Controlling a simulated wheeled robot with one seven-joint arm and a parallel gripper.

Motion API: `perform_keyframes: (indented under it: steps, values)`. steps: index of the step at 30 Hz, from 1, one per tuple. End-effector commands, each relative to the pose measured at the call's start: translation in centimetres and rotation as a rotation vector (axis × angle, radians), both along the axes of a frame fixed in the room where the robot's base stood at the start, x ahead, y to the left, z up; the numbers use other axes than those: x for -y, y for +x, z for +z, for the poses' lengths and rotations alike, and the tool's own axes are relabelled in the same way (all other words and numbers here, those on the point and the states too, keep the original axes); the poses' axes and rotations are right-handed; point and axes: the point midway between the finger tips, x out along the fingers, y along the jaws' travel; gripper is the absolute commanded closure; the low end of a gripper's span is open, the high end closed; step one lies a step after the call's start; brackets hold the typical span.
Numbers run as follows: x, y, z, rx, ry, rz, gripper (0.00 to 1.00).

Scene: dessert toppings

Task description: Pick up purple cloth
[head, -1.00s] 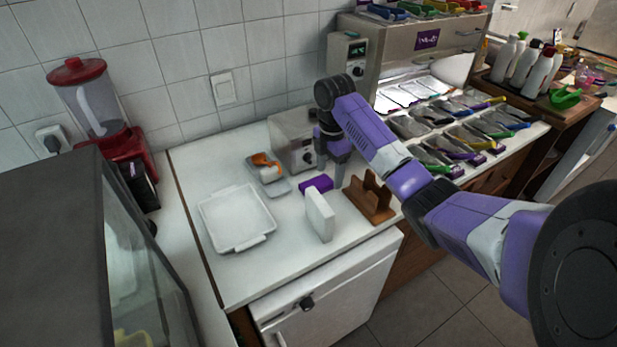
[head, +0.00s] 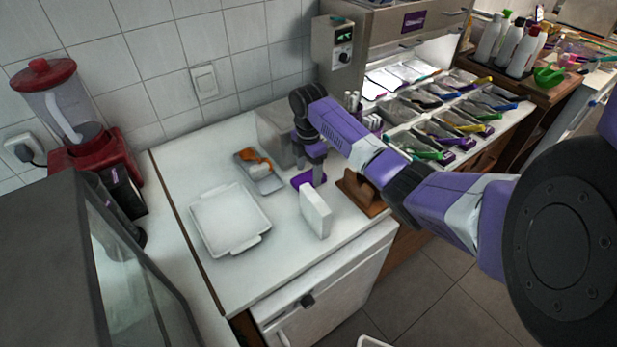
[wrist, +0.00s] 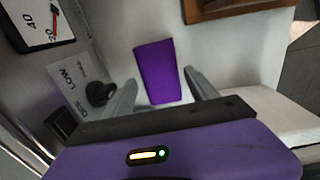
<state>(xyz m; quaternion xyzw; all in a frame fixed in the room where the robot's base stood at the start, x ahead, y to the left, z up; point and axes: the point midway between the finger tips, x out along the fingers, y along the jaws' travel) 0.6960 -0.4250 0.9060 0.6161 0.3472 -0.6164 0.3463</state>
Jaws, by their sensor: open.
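The purple cloth (wrist: 157,72) is a small flat rectangle on the white counter. In the wrist view it lies just beyond and between my gripper's two open fingers, its near end closest to them. In the head view the purple cloth (head: 303,179) shows partly behind my fingers. My gripper (wrist: 163,92) is open and empty, pointing down close over the cloth. It also shows in the head view (head: 311,178). I cannot tell whether the fingertips touch the cloth or the counter.
A metal appliance with a dial (wrist: 100,93) stands close on one side. A white upright block (head: 315,212) and a brown wooden holder (head: 361,193) flank the cloth. A grey tray with an orange item (head: 262,184) and a white tray (head: 228,252) lie left.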

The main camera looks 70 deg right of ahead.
Motion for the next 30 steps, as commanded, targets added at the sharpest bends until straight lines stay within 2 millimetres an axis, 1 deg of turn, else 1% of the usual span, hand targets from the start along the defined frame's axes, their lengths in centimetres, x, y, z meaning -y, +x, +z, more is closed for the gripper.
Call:
perform_keyframes:
  steps: [1, 4, 11, 12, 14, 15, 17, 18, 19, 20, 26, 30]
  values:
    - [0.0, -0.1, -0.6, -0.002, 0.001, 0.0, 0.33]
    - [0.0, 0.0, -1.4, 0.0, 0.0, 0.0, 0.33]
    - [0.0, 0.0, -1.7, 0.0, -0.001, 0.0, 0.33]
    - [0.0, 0.0, -1.7, 0.0, -0.001, 0.0, 0.35]
    - [0.0, 0.0, -1.7, 0.0, -0.001, 0.0, 0.46]
    - [0.0, 0.0, -1.6, 0.0, -0.001, 0.0, 0.54]
    - [0.0, 0.0, -1.6, 0.0, -0.001, 0.0, 0.66]
    - [0.0, 0.0, -1.6, 0.0, -0.001, 0.0, 0.74]
    - [0.0, 0.0, -1.6, 0.0, -0.001, 0.0, 0.8]
    - [0.0, 0.0, -1.6, 0.0, -0.001, 0.0, 0.84]
    - [0.0, 0.0, -1.6, 0.0, -0.001, 0.0, 0.84]
    - [0.1, 0.0, -1.2, 0.002, -0.002, 0.001, 0.84]
